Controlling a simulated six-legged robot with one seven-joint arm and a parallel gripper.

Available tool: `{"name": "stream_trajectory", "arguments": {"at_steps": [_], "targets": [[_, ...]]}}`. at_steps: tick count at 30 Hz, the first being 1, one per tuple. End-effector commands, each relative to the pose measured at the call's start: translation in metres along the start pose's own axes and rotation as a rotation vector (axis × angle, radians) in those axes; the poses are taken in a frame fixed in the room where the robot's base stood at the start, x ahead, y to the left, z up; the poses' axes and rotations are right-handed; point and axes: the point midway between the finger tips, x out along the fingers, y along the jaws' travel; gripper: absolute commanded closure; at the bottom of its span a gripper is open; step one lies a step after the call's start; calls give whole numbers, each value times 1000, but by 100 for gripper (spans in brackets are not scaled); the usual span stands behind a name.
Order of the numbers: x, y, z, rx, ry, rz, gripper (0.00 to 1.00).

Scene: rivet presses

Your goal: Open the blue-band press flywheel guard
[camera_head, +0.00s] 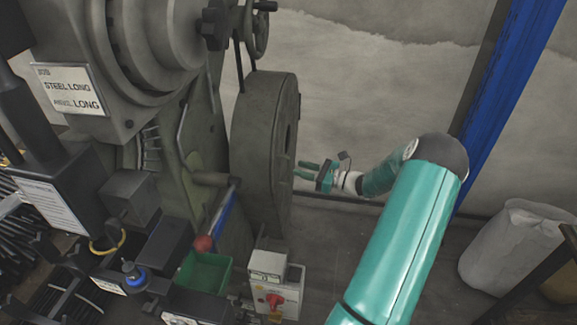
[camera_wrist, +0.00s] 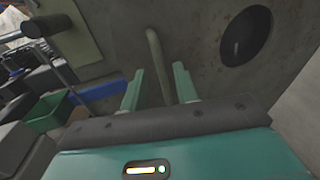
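The flywheel guard (camera_head: 262,150) is a tall, grey, rounded housing on the right side of the press (camera_head: 165,130). A blue band (camera_head: 222,215) shows low on the press. In the wrist view the guard's flat grey face (camera_wrist: 205,30) fills the upper middle, with a round dark opening (camera_wrist: 247,34) at right. A grey bar handle (camera_wrist: 156,60) stands on that face. My gripper (camera_head: 303,170) is at the guard's right side. In the wrist view its fingers (camera_wrist: 158,75) are open, one on each side of the handle, with gaps visible. Contact cannot be told.
A green bin (camera_head: 203,274) and a switch box with a red knob (camera_head: 276,290) stand below the guard. A blue post (camera_head: 510,90) is at right, with a pale sack (camera_head: 515,245) on the floor. Floor right of the guard looks clear.

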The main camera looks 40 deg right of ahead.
Motion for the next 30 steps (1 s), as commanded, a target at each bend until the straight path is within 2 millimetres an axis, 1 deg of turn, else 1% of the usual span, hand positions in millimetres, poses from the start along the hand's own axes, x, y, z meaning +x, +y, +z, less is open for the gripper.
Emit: {"name": "stream_trajectory", "arguments": {"at_steps": [1, 7, 12, 19, 20, 21, 24, 30], "targets": [[13, 1, 0, -1, -1, 5, 70], [45, 1, 0, 0, -1, 6, 70], [54, 1, 0, 0, 0, 4, 70], [55, 1, 0, 0, 0, 4, 70], [54, 1, 0, 0, 0, 4, 74], [54, 1, 0, 0, 0, 4, 82], [54, 1, 0, 0, 0, 4, 100], [54, 1, 0, 0, 0, 5, 100]]}}
